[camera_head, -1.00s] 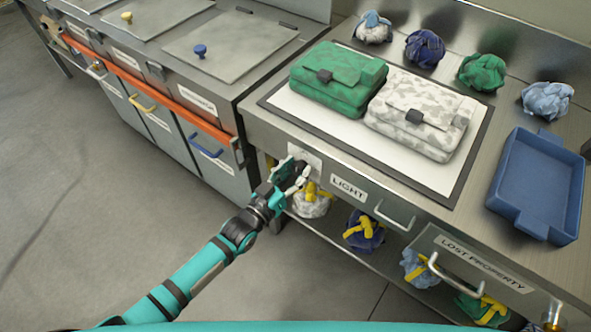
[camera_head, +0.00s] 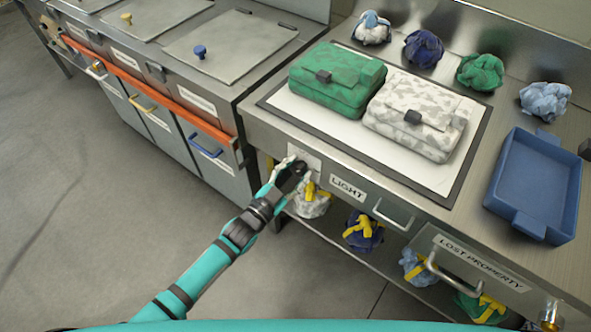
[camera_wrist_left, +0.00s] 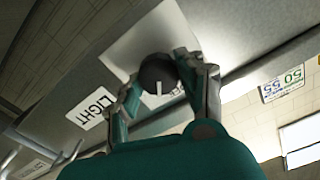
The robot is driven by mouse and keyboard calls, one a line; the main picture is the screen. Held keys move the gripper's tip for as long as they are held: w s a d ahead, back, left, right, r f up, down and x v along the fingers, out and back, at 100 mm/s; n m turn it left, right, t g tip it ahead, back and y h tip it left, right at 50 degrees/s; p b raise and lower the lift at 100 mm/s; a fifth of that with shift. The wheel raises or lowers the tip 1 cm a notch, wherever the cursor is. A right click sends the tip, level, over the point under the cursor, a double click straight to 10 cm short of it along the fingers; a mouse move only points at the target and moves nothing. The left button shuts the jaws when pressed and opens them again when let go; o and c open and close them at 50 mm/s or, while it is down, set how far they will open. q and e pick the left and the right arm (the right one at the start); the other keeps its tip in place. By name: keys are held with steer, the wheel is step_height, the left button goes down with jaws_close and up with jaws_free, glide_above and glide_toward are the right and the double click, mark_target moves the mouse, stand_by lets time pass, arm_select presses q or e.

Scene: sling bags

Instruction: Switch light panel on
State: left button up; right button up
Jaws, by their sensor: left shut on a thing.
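The light panel (camera_head: 374,151) is a white sheet with a dark border set in the counter top. A green bag (camera_head: 338,77) and a white patterned bag (camera_head: 421,115) lie on it. Its switch plate (camera_head: 314,153) is on the counter front, left of the LIGHT label (camera_head: 347,188). In the left wrist view a round dark knob (camera_wrist_left: 158,73) with a white mark sits on the pale plate (camera_wrist_left: 165,38). My left gripper (camera_head: 297,166) is at the plate, its fingers (camera_wrist_left: 165,85) shut on the knob's sides. My right gripper is not in view.
A blue tray (camera_head: 535,185) stands at the right of the counter. Several crumpled cloth bundles lie along the back and on the lower shelf. A drawer handle (camera_head: 392,216) sticks out right of the label. The floor at left is clear.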

arm_select(q)
steer(key=m, duration=0.5)
steer(key=shift+f+m, duration=0.15)
steer(key=shift+m, duration=0.15)
steer(key=m+b, duration=0.1)
steer(key=m, duration=0.4)
steer(key=shift+s+d+b, duration=0.1)
steer(key=shift+b, duration=0.25)
steer(key=shift+m, duration=0.4)
steer(key=o, duration=1.1)
steer(key=shift+o, duration=0.2)
steer(key=v, duration=1.2)
